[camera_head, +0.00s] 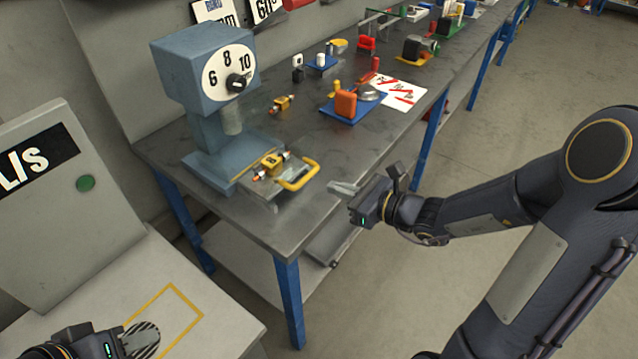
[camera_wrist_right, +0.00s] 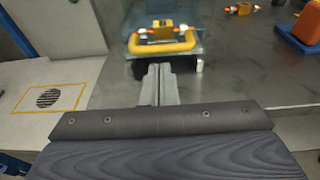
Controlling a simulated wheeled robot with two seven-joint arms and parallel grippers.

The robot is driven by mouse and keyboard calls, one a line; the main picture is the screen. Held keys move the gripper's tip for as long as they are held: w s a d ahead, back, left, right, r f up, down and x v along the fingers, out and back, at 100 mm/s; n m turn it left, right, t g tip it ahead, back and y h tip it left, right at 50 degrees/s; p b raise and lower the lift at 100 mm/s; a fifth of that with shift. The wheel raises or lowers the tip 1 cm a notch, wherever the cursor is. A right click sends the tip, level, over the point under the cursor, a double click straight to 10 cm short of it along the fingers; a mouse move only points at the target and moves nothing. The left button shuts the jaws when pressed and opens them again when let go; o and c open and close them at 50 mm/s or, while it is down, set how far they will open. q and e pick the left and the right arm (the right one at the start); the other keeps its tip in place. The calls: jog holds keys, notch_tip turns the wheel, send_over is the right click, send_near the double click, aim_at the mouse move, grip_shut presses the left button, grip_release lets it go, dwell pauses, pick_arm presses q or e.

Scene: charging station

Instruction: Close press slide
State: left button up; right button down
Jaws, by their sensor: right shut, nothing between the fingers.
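The blue-grey press (camera_head: 209,95) with a dial stands at the near left end of the workbench. Its slide (camera_head: 269,182) sticks out at the front and carries a yellow part with orange-white ends (camera_head: 271,162). A yellow handle (camera_head: 298,174) is on the slide's front edge. My right gripper (camera_head: 340,188) is shut and empty, a little to the right of the handle. In the right wrist view the shut fingers (camera_wrist_right: 158,82) point at the yellow handle (camera_wrist_right: 161,44), apart from it as far as I can tell. My left gripper (camera_head: 140,340) is at the bottom left; its finger state is unclear.
The workbench (camera_head: 215,220) has blue legs. A similar yellow part (camera_head: 282,104) lies beside the press. A blue base with an orange block (camera_head: 345,104) and a printed sheet (camera_head: 398,92) lie further back. A grey cabinet (camera_head: 70,215) with a green button stands left.

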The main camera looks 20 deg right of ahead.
aim_at(308, 179)
jog(key=x, duration=0.5)
jog(key=shift+w+a, duration=0.15)
jog(key=shift+w, duration=0.05)
jog(key=b+x, duration=0.1)
jog(key=x, duration=0.3)
jog(key=r+b+x, duration=0.1)
jog(key=b+x, duration=0.1)
jog(key=x, duration=0.2)
jog(key=r+b+x, duration=0.1)
jog(key=x, duration=0.3)
jog(key=shift+w+a+r+b, duration=0.15)
jog(key=shift+w+a+b, duration=0.15)
jog(key=shift+w+b, duration=0.15)
jog(key=shift+r, duration=0.25)
jog(key=shift+r, duration=0.1)
